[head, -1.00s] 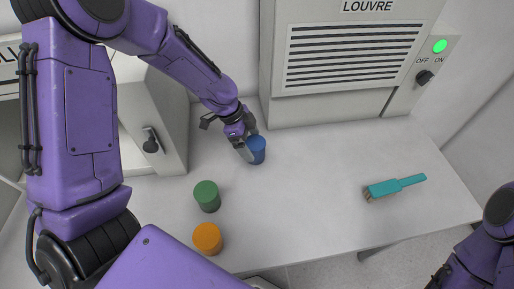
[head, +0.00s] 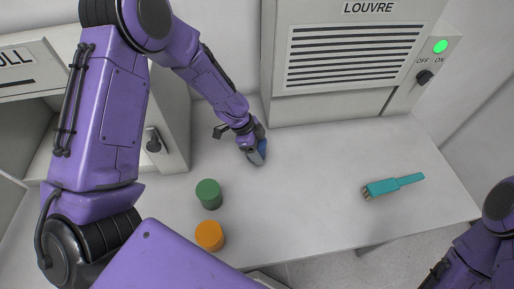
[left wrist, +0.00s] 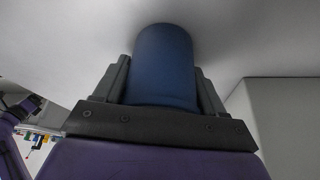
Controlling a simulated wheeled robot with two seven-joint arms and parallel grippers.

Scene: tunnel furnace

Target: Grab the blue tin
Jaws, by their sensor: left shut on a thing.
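The blue tin (head: 262,147) stands at the back of the table, in front of the louvre cabinet, partly hidden by my left gripper (head: 254,155). In the left wrist view the tin (left wrist: 165,65) sits between the two fingers of my left gripper (left wrist: 163,88), which are shut on it from both sides. In that view the tin seems to be on or very close to the pale surface; I cannot tell if it is lifted. My right arm shows at the lower right of the head view, but its gripper fingers are not clearly seen.
A green tin (head: 209,194) and an orange tin (head: 209,236) stand on the table (head: 300,200) nearer to me. A teal brush (head: 392,186) lies at the right. The louvre cabinet (head: 352,60) stands behind. The table's middle is clear.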

